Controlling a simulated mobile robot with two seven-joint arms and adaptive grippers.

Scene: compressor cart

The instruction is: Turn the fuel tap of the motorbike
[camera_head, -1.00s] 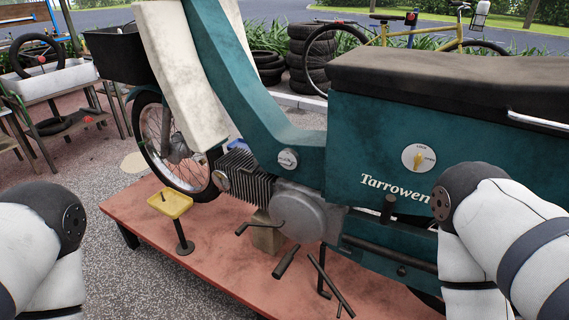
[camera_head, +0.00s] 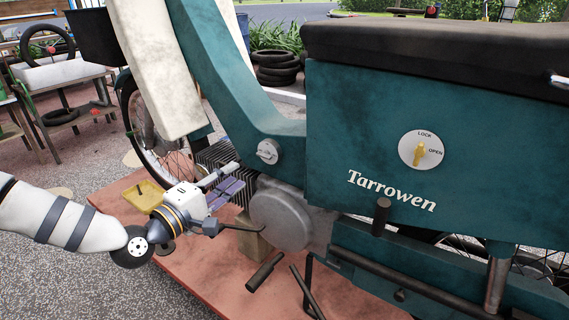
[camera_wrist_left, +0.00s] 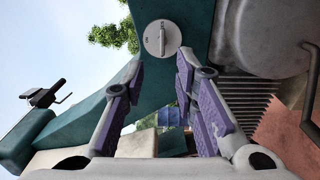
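The motorbike (camera_head: 335,115) is teal with a dark seat. A small round silver tap (camera_head: 267,151) with a lever sits on its frame above the engine. It also shows in the left wrist view (camera_wrist_left: 162,38), ahead of my fingertips, its lever lying along the finger direction. My left gripper (camera_head: 229,179) is left of the tap and a little below it, apart from it. Its purple-padded fingers are spread with nothing between them, as the left wrist view (camera_wrist_left: 161,66) shows. A separate LOCK/OPEN dial (camera_head: 421,150) with a yellow knob is on the side panel. My right gripper is out of view.
The bike stands on a red platform (camera_head: 190,270). The engine (camera_head: 283,215) and its fins are close below the tap. A yellow tray (camera_head: 146,196) stands behind my left wrist. A pedal and bars (camera_head: 265,271) stick out at the bottom.

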